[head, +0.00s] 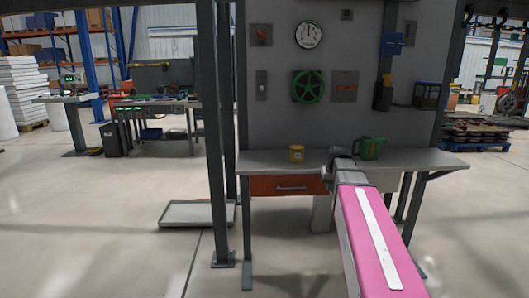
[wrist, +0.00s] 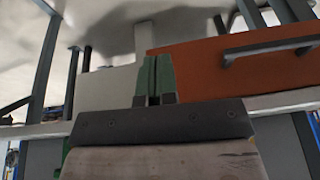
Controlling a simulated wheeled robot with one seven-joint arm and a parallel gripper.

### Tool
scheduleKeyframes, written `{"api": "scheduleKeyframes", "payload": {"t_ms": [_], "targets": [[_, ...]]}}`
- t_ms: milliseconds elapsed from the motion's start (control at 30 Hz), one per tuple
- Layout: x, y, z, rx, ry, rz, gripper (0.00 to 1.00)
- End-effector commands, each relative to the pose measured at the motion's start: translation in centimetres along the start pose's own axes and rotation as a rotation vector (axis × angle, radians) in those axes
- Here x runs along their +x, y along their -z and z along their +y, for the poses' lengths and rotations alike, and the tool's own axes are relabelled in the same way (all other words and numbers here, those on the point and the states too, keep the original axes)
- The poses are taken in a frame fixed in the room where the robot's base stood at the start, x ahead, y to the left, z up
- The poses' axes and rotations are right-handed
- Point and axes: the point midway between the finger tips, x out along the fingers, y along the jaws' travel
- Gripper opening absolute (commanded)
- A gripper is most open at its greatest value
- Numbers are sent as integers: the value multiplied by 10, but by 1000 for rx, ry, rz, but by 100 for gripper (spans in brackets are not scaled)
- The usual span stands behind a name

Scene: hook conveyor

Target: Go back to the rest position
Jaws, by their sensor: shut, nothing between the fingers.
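My gripper (wrist: 154,76) shows in the wrist view with its two green fingers side by side and closed, nothing between them. Behind it in that view are the orange drawer (wrist: 265,62) with its dark handle and a pale panel (wrist: 110,92). In the head view my pink arm reaches forward to the front of the grey workbench (head: 262,160). The fingers cannot be made out there. The orange drawer (head: 275,186) under the bench looks shut.
The wall panel behind holds a clock (head: 309,35) and a green wheel (head: 308,86). A grey post (head: 212,130) stands left of the bench, near a low tray (head: 190,214). The floor at front left is clear.

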Motion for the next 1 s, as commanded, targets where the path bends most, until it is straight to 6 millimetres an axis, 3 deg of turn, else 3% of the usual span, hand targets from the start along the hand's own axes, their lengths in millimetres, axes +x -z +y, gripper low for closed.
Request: {"api": "scheduleKeyframes", "payload": {"t_ms": [33, 300, 600, 800, 1000], "targets": [[14, -23, -9, 1, 1, -25, 0], [78, -120, -45, 6, -7, -144, 0], [123, -226, -76, 5, -27, -268, 0], [135, -264, -84, 3, -38, -311, 0], [138, -271, -86, 4, -41, -320, 0]]}}
